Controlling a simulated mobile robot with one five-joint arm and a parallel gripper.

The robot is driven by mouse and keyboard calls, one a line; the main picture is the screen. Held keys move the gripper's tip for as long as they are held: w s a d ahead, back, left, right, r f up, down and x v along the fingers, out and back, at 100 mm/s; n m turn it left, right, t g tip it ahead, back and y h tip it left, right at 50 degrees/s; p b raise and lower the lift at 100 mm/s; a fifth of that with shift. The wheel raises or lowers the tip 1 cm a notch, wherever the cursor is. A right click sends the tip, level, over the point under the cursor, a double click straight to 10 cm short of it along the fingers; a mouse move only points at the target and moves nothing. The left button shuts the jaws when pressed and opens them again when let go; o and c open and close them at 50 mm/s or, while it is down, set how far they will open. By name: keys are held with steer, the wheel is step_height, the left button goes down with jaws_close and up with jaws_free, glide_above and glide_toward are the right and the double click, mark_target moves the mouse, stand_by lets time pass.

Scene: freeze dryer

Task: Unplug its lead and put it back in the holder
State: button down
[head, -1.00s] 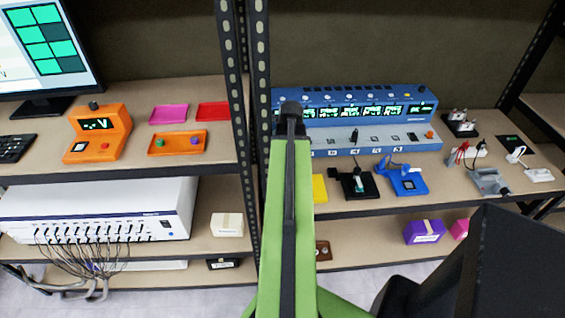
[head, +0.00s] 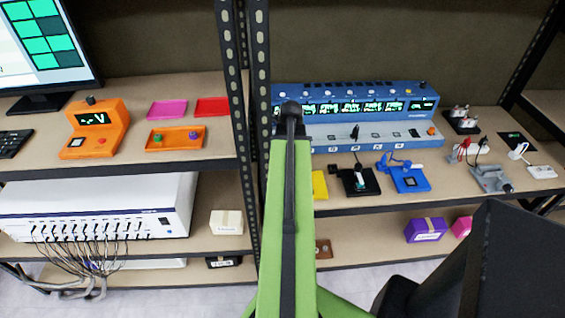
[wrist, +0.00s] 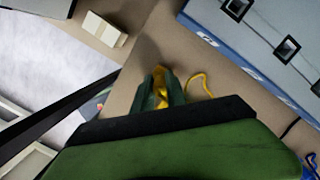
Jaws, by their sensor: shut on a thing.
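My gripper (wrist: 160,96) shows in the wrist view, its dark green fingers shut on a yellow plug (wrist: 160,76). A yellow lead (wrist: 200,80) curves out to the right of the fingers. A grey panel with square sockets (wrist: 287,48) and a blue front edge lies up and right, apart from the plug. In the head view the blue console (head: 385,98) stands on the right shelf. In front of it is a yellow holder (head: 320,184), partly hidden by my green arm. My fingertips are hidden in the head view. I cannot tell whether the plug touches the holder.
A black holder (head: 368,182) and a blue holder (head: 409,180) stand right of the yellow one. A dark rack post (head: 257,100) rises just left of my arm. The lower shelf carries a purple box (head: 426,230). Bare shelf lies around the holders.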

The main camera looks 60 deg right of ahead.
steer(key=shift+f, duration=0.25)
steer(key=c, duration=1.3)
jaws_free()
steer(key=shift+r, duration=0.1)
steer(key=s+r+p, duration=0.1)
steer(key=r+p, duration=1)
steer(key=s+r+p, duration=0.1)
steer(key=r+p, duration=0.5)
steer(key=shift+s+a+r, duration=0.1)
steer(key=shift+s+a, duration=0.1)
steer(key=shift+s, duration=0.1)
